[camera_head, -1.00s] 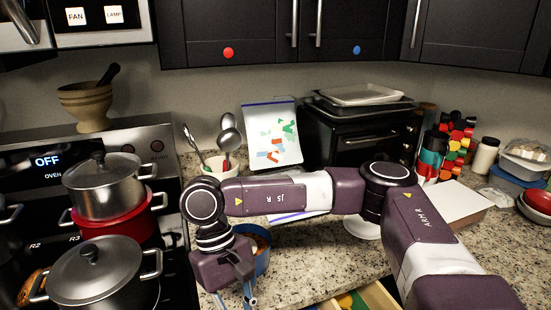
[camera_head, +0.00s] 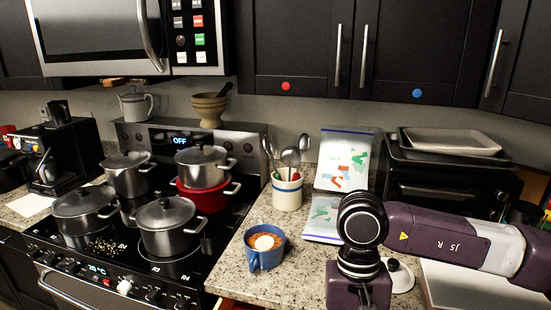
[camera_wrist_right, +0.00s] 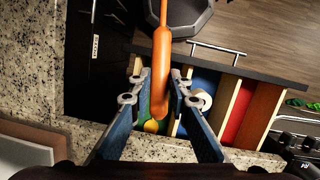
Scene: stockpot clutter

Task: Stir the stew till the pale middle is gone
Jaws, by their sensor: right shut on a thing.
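A blue mug (camera_head: 253,262) stands on the counter right of the stove. It holds brown stew (camera_head: 250,241) with a pale round middle (camera_head: 265,242). In the right wrist view my right gripper (camera_wrist_right: 158,88) is shut on the orange handle (camera_wrist_right: 161,60) of a utensil, whose far end runs out of the top of the picture. In the head view my right wrist is right of the mug and its fingers are below the picture edge. My left gripper is not in view.
Several lidded steel pots (camera_head: 170,228) and a red pot (camera_head: 207,198) stand on the stove. A utensil crock (camera_head: 287,194) stands behind the mug. An open drawer with coloured compartments (camera_wrist_right: 238,110) lies below my right gripper. A toaster oven (camera_head: 450,185) stands at the right.

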